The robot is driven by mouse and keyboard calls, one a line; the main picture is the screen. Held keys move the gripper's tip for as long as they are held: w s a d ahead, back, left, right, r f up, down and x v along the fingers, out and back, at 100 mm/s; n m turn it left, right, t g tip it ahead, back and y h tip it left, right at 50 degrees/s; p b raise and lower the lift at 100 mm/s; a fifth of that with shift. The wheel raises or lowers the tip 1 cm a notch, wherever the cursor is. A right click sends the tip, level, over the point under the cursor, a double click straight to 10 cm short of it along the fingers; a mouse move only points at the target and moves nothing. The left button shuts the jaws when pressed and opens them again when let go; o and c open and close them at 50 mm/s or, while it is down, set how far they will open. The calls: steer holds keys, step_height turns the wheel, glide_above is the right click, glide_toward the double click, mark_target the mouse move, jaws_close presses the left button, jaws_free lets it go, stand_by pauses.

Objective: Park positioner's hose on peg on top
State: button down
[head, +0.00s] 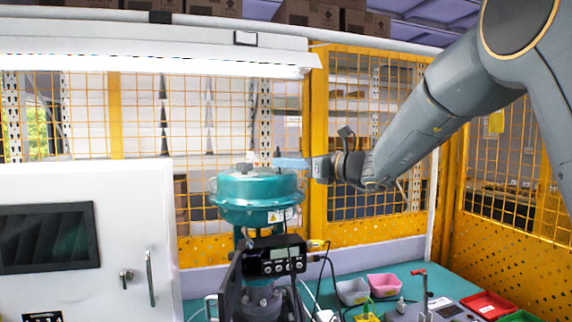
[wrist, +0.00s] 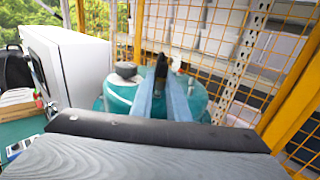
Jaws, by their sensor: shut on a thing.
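The teal valve actuator (head: 257,195) stands upright at the middle of the head view. The black positioner (head: 275,257) with its small display is mounted on its front. My gripper (head: 277,163) reaches in from the right, just over the actuator's top. In the wrist view, its long fingers (wrist: 165,78) are shut on a small dark piece (wrist: 176,61), which looks like the hose's end. This piece also sticks up at the fingertips in the head view (head: 277,153). The rest of the hose and the peg cannot be made out. Whether the piece touches the top is unclear.
A grey cap (head: 244,168) sits on the actuator's top, left of my fingertips. A white cabinet (head: 120,240) stands at the left. Yellow mesh fencing (head: 318,130) is close behind. A pink bin (head: 383,285) and a red tray (head: 488,304) lie on the bench at the right.

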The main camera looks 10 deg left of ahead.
steer(key=shift+f+b, duration=0.45)
steer(key=shift+f, duration=0.15)
steer(key=c, duration=1.6)
jaws_free()
